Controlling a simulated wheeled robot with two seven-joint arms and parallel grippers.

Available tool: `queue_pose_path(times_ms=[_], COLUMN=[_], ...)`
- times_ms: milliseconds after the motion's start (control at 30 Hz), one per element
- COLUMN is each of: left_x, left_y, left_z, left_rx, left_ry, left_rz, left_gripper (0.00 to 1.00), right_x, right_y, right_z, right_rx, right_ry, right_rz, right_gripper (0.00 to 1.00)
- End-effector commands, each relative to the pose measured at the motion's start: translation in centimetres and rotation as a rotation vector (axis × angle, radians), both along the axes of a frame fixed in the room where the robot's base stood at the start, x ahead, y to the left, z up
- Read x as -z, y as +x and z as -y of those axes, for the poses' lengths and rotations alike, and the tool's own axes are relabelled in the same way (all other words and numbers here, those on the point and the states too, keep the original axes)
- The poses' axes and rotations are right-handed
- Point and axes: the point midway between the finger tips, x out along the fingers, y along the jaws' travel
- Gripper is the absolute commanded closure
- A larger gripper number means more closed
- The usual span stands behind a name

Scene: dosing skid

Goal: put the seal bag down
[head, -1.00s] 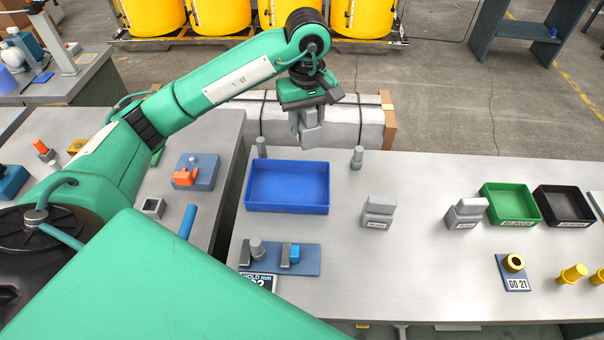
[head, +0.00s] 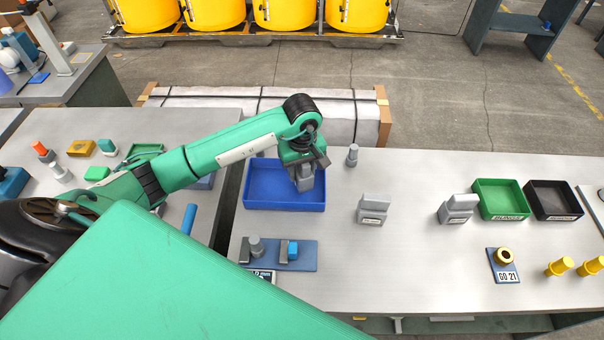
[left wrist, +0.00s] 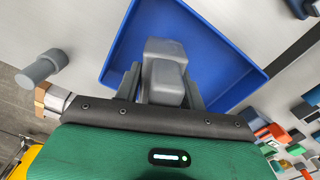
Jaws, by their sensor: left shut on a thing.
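The seal bag (left wrist: 164,75) is a small grey block-like packet. My left gripper (head: 304,184) is shut on it. In the head view the bag and gripper are over the right part of the blue tray (head: 262,205). In the left wrist view the bag sits between the two fingers with the blue tray (left wrist: 215,50) behind it. I cannot tell whether the bag touches the tray floor. The tray looks otherwise empty. My right gripper is not in view.
Two grey packets on stands (head: 373,209) (head: 457,209) are right of the tray. A green bin (head: 500,199) and a black bin (head: 553,200) stand further right. A blue fixture plate (head: 305,262) lies in front.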

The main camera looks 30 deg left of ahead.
Motion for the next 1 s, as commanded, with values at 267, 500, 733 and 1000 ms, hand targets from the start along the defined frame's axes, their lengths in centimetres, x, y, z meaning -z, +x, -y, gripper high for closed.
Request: queue_pose_path(times_ms=[267,500,733,1000], left_x=[2.7,3.0,2.9,2.7], left_y=[0.0,0.0,0.0,0.0], left_z=[0.0,0.0,0.0,0.0], left_rx=[0.000,0.000,0.000,0.000], left_ry=[-0.001,0.000,-0.001,-0.001], left_rz=[0.001,0.000,-0.001,-0.001], left_gripper=[0.83,0.83,0.38,0.38], right_x=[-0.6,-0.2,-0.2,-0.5], right_y=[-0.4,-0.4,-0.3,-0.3], right_z=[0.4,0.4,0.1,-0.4], right_rx=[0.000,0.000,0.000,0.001], right_ry=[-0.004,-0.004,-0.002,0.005], right_rz=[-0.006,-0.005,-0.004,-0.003], right_gripper=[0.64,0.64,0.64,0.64])
